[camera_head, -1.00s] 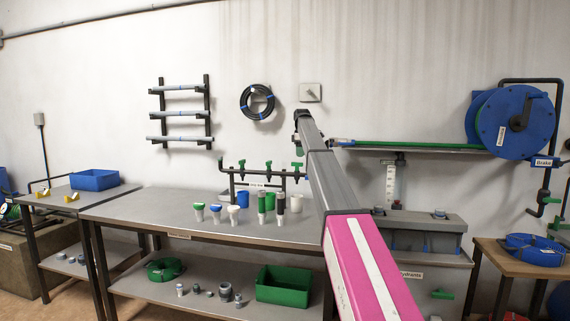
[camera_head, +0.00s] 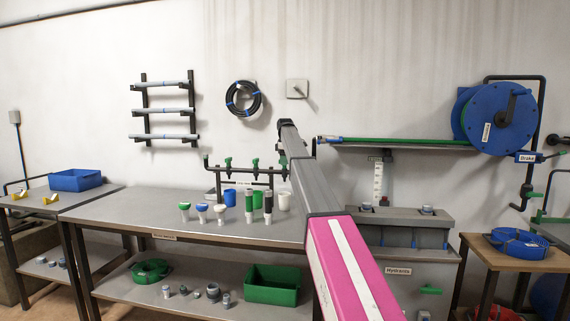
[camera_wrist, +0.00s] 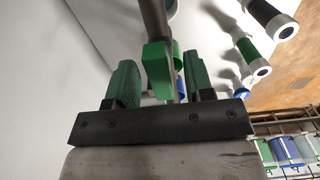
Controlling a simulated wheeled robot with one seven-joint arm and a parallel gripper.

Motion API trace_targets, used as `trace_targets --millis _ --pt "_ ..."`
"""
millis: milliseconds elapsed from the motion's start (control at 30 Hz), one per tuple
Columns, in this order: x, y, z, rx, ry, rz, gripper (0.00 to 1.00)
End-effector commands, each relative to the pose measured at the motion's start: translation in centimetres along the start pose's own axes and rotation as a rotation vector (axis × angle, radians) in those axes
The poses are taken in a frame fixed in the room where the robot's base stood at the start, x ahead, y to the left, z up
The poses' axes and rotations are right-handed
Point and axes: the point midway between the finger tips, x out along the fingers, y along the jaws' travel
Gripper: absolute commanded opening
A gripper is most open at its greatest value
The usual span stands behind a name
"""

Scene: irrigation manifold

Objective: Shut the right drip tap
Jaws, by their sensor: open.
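The drip manifold stands at the back of the workbench, with its left tap (camera_head: 228,163) and middle tap (camera_head: 255,163) in plain view. The right drip tap (camera_head: 284,172) is mostly hidden by the end of my arm. In the wrist view a green tap handle (camera_wrist: 157,70) hangs below a dark pipe (camera_wrist: 154,18). My gripper (camera_wrist: 160,64) is open, with one green finger on each side of the handle and visible gaps between. In the head view my gripper (camera_head: 282,156) is at the manifold's right end, small and partly hidden.
Several emitters and filters (camera_head: 250,207) stand on the bench (camera_head: 130,206) in front of the manifold. A shelf with a green hose (camera_head: 400,142) and a blue reel (camera_head: 497,118) are to the right. The left of the bench top is clear.

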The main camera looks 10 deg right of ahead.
Motion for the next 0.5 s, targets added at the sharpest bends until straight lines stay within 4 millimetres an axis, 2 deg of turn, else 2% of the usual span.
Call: trace_targets --millis 100,333,367,400,500 --pt "0.79 -0.01 0.00 0.000 0.000 0.000 0.48" --pt "0.84 0.03 -0.01 0.000 0.000 0.000 0.48" --pt "0.84 0.02 -0.01 0.000 0.000 0.000 0.41" --pt "0.84 0.02 -0.01 0.000 0.000 0.000 0.28" --pt "0.83 0.02 -0.01 0.000 0.000 0.000 0.00"
